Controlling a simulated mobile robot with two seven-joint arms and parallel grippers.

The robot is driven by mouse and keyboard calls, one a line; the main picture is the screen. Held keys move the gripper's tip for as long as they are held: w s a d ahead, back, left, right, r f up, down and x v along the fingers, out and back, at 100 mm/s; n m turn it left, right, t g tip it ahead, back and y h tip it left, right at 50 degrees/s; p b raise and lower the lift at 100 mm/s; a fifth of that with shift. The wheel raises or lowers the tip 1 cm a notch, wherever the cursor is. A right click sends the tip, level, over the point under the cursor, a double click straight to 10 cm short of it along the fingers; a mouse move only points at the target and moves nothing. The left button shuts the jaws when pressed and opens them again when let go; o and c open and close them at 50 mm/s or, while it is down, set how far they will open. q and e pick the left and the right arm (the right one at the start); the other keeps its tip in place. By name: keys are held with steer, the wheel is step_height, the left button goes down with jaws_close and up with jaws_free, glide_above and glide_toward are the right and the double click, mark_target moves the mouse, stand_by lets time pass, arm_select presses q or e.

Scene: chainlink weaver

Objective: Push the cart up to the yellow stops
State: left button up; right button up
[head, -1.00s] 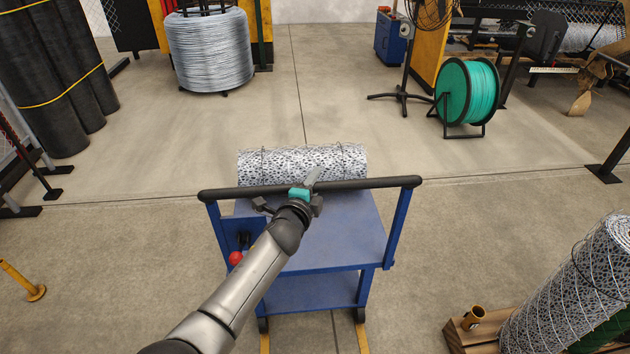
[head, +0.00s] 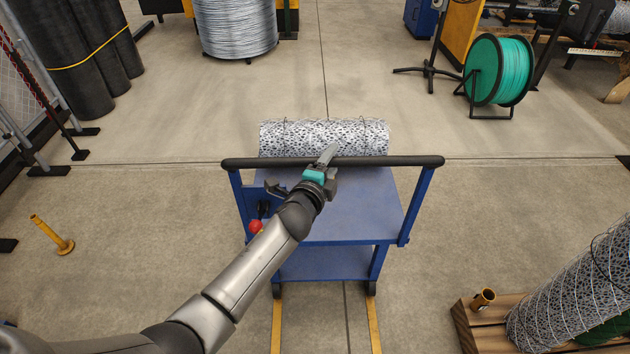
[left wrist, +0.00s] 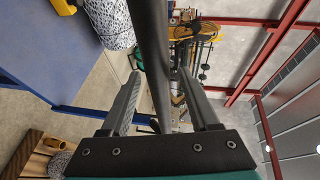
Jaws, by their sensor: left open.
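The blue cart (head: 345,212) stands in the middle of the head view, with a black push bar (head: 400,161) on its near side. A mesh roll (head: 325,137) lies across its far end. In the left wrist view, the bar (left wrist: 153,60) passes between the spread fingers of the gripper (left wrist: 160,95). I cannot tell whether a finger touches it. No yellow stops are clearly visible beyond the cart. My right gripper is not in view.
Yellow strips (head: 374,325) run along the floor beneath the cart. A yellow post (head: 52,235) stands at left. A mesh roll on a pallet (head: 470,325) is at lower right. A green reel (head: 498,70) and wire coil (head: 238,30) stand farther back. Floor beyond the cart is clear.

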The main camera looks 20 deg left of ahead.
arm_select(q)
steer(key=p+v, duration=0.1)
steer(key=v, duration=1)
steer(key=shift+p, duration=0.4)
steer(key=shift+s, duration=0.15)
steer(key=s+a+f+n+g+y+b, duration=0.1)
steer(key=s+f+n+g, duration=0.3)
steer(key=f, duration=0.6)
steer(key=s+a+f+n+g+b, duration=0.1)
steer(key=s+a+f, duration=0.1)
steer(key=s+f, duration=0.65)
steer(key=s+a+f+n+g+y+b, duration=0.1)
steer(key=s+f+n+g, duration=0.2)
steer(key=f, duration=1)
steer(key=s+a+f+n+g+b, duration=0.1)
steer(key=s+f+n+g, duration=0.2)
steer(key=s+f, duration=0.4)
steer(key=s+a+f+n+g+b, duration=0.1)
steer(key=s+f+n+g, duration=0.2)
steer(key=s, duration=1.7)
step_height(320, 180, down, 4)
steer(key=shift+s+f+n+g, duration=0.25)
steer(key=shift+s+n+g, duration=0.15)
steer(key=shift+n, duration=0.6)
steer(key=shift+a, duration=0.1)
